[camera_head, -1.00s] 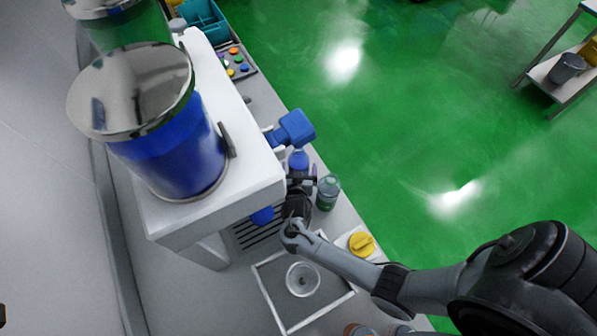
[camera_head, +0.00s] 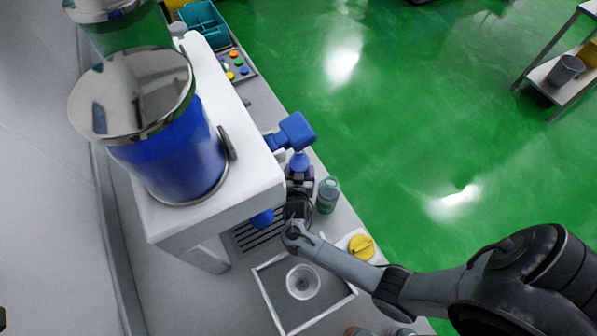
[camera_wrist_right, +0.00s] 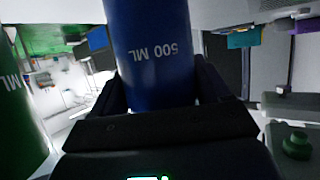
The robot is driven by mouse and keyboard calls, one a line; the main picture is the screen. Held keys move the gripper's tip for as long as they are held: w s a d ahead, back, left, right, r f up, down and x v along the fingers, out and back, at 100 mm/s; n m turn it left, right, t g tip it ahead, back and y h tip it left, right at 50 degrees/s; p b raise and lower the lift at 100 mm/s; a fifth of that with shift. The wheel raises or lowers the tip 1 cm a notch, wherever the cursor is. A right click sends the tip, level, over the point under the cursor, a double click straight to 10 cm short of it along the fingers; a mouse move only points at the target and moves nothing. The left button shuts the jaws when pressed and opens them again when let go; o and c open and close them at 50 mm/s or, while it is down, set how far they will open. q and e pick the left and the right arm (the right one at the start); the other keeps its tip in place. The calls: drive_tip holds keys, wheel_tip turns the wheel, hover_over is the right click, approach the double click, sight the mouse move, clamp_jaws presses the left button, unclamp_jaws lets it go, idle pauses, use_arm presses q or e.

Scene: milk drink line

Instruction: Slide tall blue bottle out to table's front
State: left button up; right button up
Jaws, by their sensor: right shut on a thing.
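The tall blue bottle (camera_wrist_right: 152,50) stands between the fingers of my right gripper (camera_wrist_right: 158,95) in the right wrist view, with "500 ML" on its side. The right gripper is shut on it. In the head view only the blue top of the bottle (camera_head: 299,161) shows, just under the blue dispenser tap, and the right gripper (camera_head: 299,182) hides the rest. My left gripper is not in view.
A green bottle (camera_head: 327,194) stands close to the right of the right gripper; it also shows in the right wrist view (camera_wrist_right: 18,110). The white dispenser (camera_head: 262,170) is on the left. A yellow knob (camera_head: 361,246) and a framed tray with a clear dish (camera_head: 303,282) lie nearer the front.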

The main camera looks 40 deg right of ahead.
drive_tip(key=shift+d, duration=1.1)
drive_tip(key=shift+a, duration=1.2)
drive_tip(key=shift+r, duration=0.1)
drive_tip(key=o, duration=1.5)
drive_tip(key=shift+c, duration=0.2)
drive_tip(key=shift+s, duration=0.1)
